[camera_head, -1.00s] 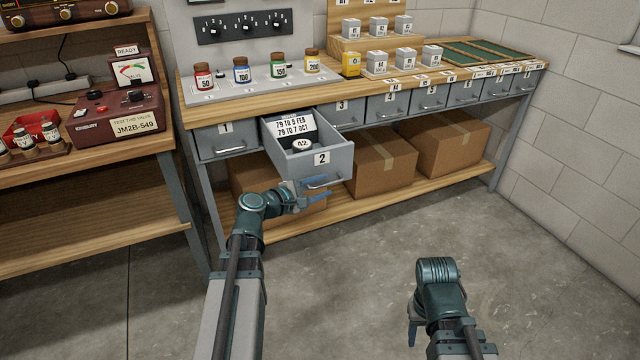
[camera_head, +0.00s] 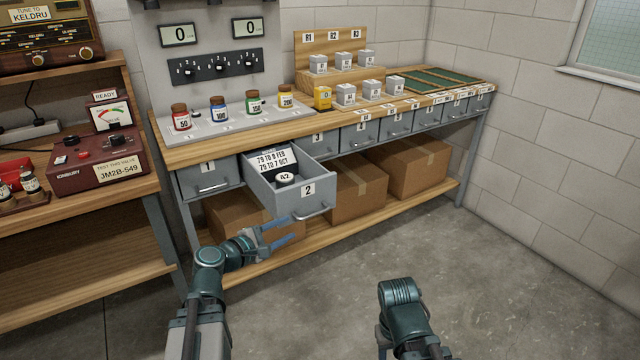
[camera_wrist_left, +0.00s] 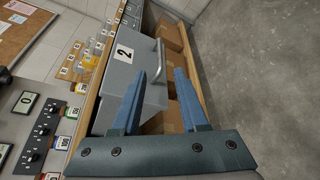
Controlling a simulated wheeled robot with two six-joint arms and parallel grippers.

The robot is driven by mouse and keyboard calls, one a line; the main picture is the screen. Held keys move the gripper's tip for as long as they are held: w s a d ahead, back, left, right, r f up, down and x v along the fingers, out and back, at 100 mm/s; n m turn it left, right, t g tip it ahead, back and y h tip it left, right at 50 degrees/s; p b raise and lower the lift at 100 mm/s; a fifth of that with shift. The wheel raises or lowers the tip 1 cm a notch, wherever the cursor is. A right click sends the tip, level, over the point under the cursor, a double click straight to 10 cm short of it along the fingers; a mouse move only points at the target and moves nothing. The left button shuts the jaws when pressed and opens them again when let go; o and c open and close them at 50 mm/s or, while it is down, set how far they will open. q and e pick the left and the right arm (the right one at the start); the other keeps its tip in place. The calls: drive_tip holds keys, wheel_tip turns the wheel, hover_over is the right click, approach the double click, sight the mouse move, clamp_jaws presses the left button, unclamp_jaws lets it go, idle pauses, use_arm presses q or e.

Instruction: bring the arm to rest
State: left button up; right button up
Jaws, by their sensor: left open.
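My left gripper (camera_head: 280,234) is open and empty, with blue fingers, just below and in front of the pulled-out grey drawer 2 (camera_head: 293,203). In the left wrist view its two fingers (camera_wrist_left: 160,97) stand apart, with drawer 2 (camera_wrist_left: 133,75) and its handle beyond them and nothing between them. The gripper appears clear of the handle. Drawer 2 holds a card with dates and a round item marked 82 (camera_head: 285,177). My right arm (camera_head: 402,305) shows at the lower middle; its fingers are mostly hidden.
The bench (camera_head: 170,155) carries colored jars, white boxes and green trays. The other drawers, such as drawer 1 (camera_head: 208,180), are shut. Cardboard boxes (camera_head: 355,192) stand on the lower shelf. A red tester (camera_head: 95,165) sits on the left bench. The floor (camera_head: 480,270) at the right is clear.

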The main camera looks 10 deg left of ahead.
use_arm(q)
drive_tip(key=s+d+f+m+g+h, duration=0.1)
drive_tip(key=s+d+f+m+g, duration=0.25)
drive_tip(key=d+f+m, duration=0.35)
drive_tip(key=s+d+f+m+g, duration=0.3)
drive_tip(key=d+m+g, duration=0.15)
drive_tip(key=d, duration=0.45)
drive_tip(key=s+d+f+m+g+y, duration=0.3)
drive_tip(key=s+f+m+g+y, duration=0.35)
drive_tip(key=s+m+y, duration=0.4)
wheel_tip(320, 180, up, 28)
drive_tip(key=s+m+h+p, duration=0.1)
drive_tip(key=p, duration=2.7)
drive_tip(key=shift+s+f+h, duration=0.15)
drive_tip(key=shift+s+h, duration=0.1)
drive_tip(key=shift+h, duration=0.1)
